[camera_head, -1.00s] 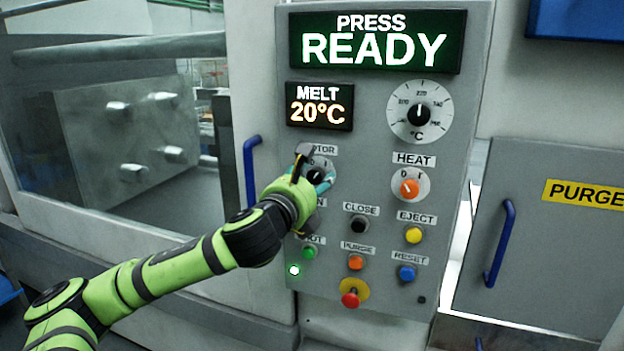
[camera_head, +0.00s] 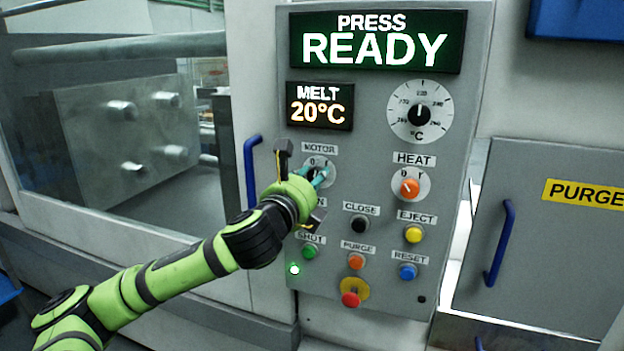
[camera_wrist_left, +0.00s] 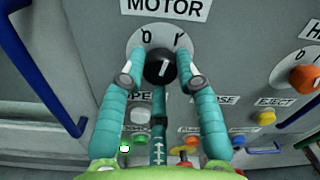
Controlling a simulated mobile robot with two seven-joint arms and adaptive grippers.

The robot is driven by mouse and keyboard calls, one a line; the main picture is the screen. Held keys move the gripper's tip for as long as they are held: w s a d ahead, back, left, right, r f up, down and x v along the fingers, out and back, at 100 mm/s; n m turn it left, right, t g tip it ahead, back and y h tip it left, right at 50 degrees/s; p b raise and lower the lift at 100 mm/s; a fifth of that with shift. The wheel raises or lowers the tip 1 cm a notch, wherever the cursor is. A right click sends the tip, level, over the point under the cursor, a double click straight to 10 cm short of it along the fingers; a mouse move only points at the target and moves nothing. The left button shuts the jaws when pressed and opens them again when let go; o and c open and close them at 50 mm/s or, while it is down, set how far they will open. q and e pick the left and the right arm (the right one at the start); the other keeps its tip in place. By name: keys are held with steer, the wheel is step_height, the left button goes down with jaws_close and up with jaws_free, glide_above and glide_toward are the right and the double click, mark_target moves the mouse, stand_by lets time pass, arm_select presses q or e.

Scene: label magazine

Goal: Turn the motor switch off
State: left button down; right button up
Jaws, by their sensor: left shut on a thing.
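The motor switch is a black round knob on a pale dial under the MOTOR label (camera_head: 319,149), marked 0 and I. In the head view the knob (camera_head: 311,172) is partly hidden by my left gripper (camera_head: 319,176). In the left wrist view the knob (camera_wrist_left: 159,68) sits between the teal fingers of the left gripper (camera_wrist_left: 160,78), which is shut on it. The knob's white line stands nearly upright between the 0 on the left and the I on the right. My right gripper is not in view.
The grey panel also holds the orange heat knob (camera_head: 409,187), the temperature dial (camera_head: 420,111), and several push buttons, including a red one (camera_head: 351,299). A blue handle (camera_head: 251,170) stands left of the panel. The display reads PRESS READY (camera_head: 376,40).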

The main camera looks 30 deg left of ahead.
arm_select(q)
steer(key=shift+f+n, duration=0.1)
steer(key=shift+n, duration=4.6)
steer(key=c, duration=0.9)
jaws_free()
steer(key=shift+d, duration=0.1)
steer(key=v, duration=0.7)
steer(key=shift+s, duration=0.2)
steer(key=shift+d+f, duration=0.1)
